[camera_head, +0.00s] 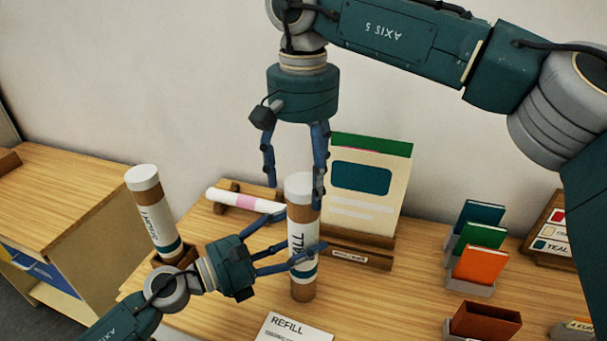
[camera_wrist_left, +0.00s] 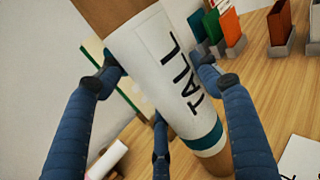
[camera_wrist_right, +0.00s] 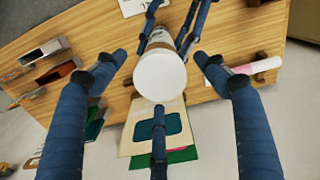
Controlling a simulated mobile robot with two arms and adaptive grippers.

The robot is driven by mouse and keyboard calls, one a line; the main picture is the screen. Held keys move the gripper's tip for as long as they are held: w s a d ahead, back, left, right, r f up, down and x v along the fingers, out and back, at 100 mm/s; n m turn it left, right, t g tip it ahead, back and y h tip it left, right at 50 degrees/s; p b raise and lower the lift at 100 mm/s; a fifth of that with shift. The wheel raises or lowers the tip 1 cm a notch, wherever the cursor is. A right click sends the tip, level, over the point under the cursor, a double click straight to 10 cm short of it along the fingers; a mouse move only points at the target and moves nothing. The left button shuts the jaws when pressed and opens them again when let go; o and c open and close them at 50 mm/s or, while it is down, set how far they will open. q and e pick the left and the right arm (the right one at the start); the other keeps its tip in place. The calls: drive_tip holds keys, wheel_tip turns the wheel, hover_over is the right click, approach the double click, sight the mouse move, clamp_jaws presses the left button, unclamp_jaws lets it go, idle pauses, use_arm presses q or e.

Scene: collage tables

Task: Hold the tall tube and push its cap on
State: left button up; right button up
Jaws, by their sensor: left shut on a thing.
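The tall tube (camera_head: 303,268) stands upright on the wooden table, brown with a white label and a teal band. Its label reads TALL in the left wrist view (camera_wrist_left: 170,70). My left gripper (camera_head: 305,232) is shut on the tube around its label. The white cap (camera_head: 299,184) is at the tube's top; I cannot tell how far down it sits. My right gripper (camera_head: 295,194) points down from above, open, its fingers spread around the cap. In the right wrist view the cap (camera_wrist_right: 160,76) lies between the fingers, with gaps at both sides.
A second capped tube (camera_head: 152,215) stands in a wooden holder at left. A white and pink tube (camera_head: 243,201) lies on a rack behind. A card on a stand (camera_head: 368,185) is close behind the tall tube. Coloured booklets (camera_head: 480,262) stand at right. A REFILL card (camera_head: 290,328) lies in front.

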wheel_tip(320, 180, up, 12)
idle(0.6)
use_arm(q)
drive_tip(key=o, duration=1.8)
drive_tip(key=shift+v, duration=6)
drive_tip(key=shift+f, duration=0.1)
